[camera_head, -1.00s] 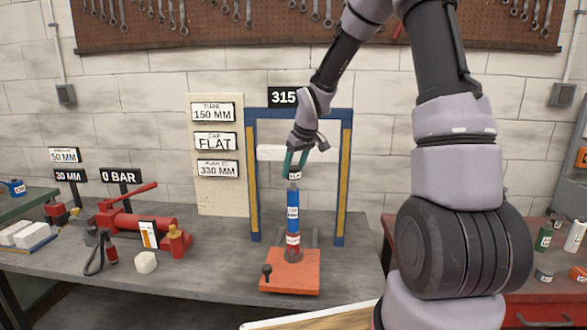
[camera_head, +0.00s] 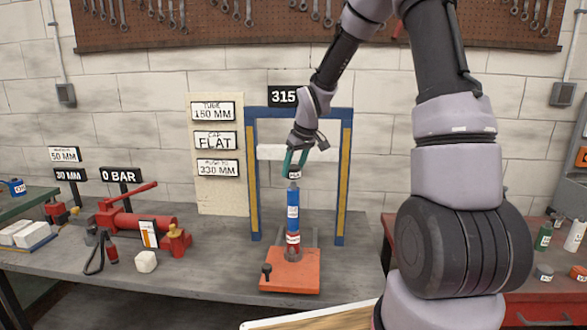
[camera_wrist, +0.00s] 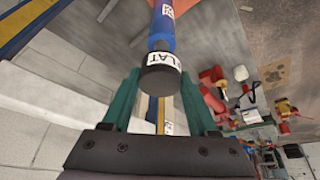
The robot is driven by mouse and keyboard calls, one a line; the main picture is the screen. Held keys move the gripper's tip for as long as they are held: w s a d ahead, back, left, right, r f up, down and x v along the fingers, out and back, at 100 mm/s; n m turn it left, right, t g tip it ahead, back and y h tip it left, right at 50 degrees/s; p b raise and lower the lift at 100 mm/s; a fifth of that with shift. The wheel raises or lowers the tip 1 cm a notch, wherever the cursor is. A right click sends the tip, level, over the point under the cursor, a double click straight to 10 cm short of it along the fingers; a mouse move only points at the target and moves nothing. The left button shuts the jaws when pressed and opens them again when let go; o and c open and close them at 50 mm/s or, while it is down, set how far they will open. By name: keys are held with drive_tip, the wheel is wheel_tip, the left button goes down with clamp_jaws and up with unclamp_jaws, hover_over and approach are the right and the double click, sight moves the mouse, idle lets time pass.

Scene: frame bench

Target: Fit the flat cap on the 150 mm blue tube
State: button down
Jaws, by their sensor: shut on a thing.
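My gripper (camera_head: 295,163) is shut on the flat cap (camera_head: 294,173), a dark cap with a white label band. In the wrist view the cap (camera_wrist: 162,76) sits between the green fingers, its label partly reading "FLAT". The blue tube (camera_head: 293,204) stands upright in line below the cap, above a red section (camera_head: 292,248) on the orange base of the press frame. The tube also shows in the wrist view (camera_wrist: 161,28), running straight out from the cap. A short grey part shows between cap and blue tube. I cannot tell whether the cap is fully seated.
A blue frame (camera_head: 345,190) with yellow strips and a white crossbar (camera_head: 270,152) stands around the stack. Its display (camera_head: 284,97) reads 315. A sign board (camera_head: 215,192) reads 150 MM, FLAT and 330 MM. A red pump (camera_head: 140,222) stands left.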

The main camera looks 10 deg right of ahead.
sight(294, 178)
drive_tip(key=shift+f, duration=1.95)
drive_tip(key=shift+c, duration=0.5)
unclamp_jaws()
drive_tip(key=v, duration=1)
drive_tip(key=shift+r, duration=0.4)
drive_tip(key=shift+s, duration=0.15)
drive_tip(key=s+d+r+m+t, duration=0.1)
drive_tip(key=s+r+m, duration=0.3)
drive_tip(key=s, duration=0.9)
drive_tip(key=s+d+r+m+t, duration=0.2)
drive_tip(key=s+r+m, duration=0.3)
drive_tip(key=s+r, duration=0.6)
drive_tip(key=shift+s+d, duration=0.5)
drive_tip(key=shift+s, duration=0.6)
